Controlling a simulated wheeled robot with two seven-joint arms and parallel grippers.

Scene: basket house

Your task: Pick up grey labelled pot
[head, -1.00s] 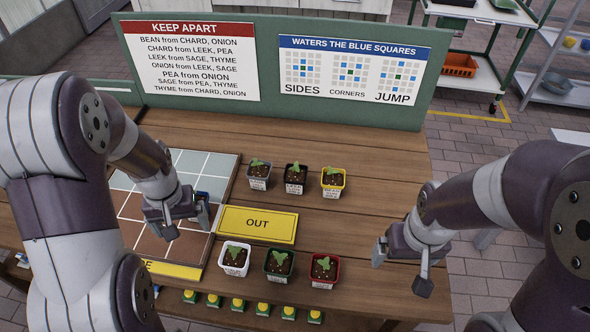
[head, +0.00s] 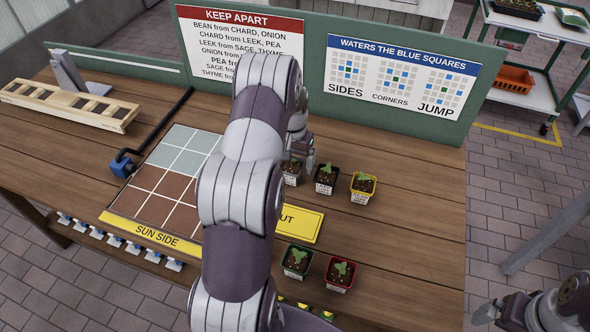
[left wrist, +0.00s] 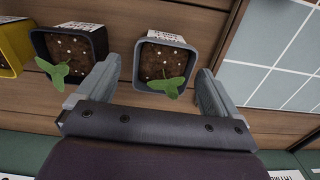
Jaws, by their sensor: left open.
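The grey labelled pot (head: 291,178) stands on the wooden table at the left of the back row. It holds dark soil and a green seedling, and my left arm partly covers it in the head view. In the left wrist view the grey pot (left wrist: 161,62) lies between and just ahead of the fingertips. My left gripper (left wrist: 158,74) is open, with a finger on each side of the pot and a gap visible on both sides. My right gripper (head: 503,312) is at the bottom right, off the table; its jaw state is unclear.
A black pot (head: 326,180) and a yellow pot (head: 362,188) stand to the right in the same row. A green pot (head: 296,262) and a red pot (head: 340,274) stand nearer. The tiled grid (head: 165,185) is left of my arm. The sign board (head: 440,125) stands behind.

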